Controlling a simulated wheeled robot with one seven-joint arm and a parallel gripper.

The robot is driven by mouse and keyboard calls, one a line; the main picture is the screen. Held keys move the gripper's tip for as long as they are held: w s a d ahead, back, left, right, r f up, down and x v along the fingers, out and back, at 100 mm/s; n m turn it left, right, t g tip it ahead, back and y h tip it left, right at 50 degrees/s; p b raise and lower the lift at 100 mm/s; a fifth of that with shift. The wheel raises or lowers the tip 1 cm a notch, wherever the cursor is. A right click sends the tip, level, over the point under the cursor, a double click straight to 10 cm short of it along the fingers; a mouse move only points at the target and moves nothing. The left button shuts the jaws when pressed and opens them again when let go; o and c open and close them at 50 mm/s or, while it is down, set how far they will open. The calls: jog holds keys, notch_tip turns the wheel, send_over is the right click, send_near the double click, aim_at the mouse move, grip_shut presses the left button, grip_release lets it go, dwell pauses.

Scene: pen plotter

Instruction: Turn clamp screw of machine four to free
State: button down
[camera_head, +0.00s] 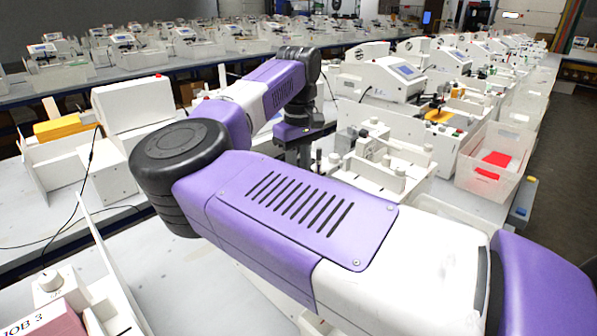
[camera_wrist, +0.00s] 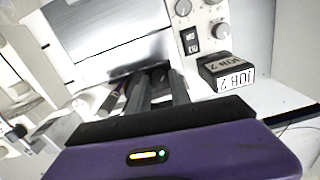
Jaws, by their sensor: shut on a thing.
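My gripper (camera_wrist: 157,84) reaches down to a white machine in the wrist view. Its two dark fingers are shut on a small dark round knob (camera_wrist: 160,76), seemingly the clamp screw, mostly hidden between the fingertips. A wide silvery-white panel (camera_wrist: 110,45) of the machine stands just beyond the fingers. In the head view my gripper (camera_head: 300,158) points down at the white machine parts (camera_head: 385,160) on the middle bench; the knob is hidden there. I cannot read a machine number or the screw's setting.
In the wrist view, a black block labelled JOB 2 (camera_wrist: 228,76) and a panel with grey dials (camera_wrist: 220,29) stand to the right of the fingers. In the head view, a translucent bin (camera_head: 495,160) with red pieces stands right of the machine. A pink JOB 3 block (camera_head: 45,312) is at lower left.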

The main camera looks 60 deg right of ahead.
jog(key=n+b, duration=0.1)
jog(key=n, duration=0.4)
jog(key=n+b, duration=0.1)
jog(key=n, duration=0.3)
jog(key=shift+w, duration=0.1)
jog(key=n+b, duration=0.1)
jog(key=n, duration=0.4)
jog(key=shift+n, duration=2.7)
jog(key=shift+r, duration=0.1)
jog(key=c, duration=1.2)
grip_release()
jog(key=shift+b, duration=0.3)
jog(key=shift+o, duration=0.2)
jog(key=shift+r, duration=3.85)
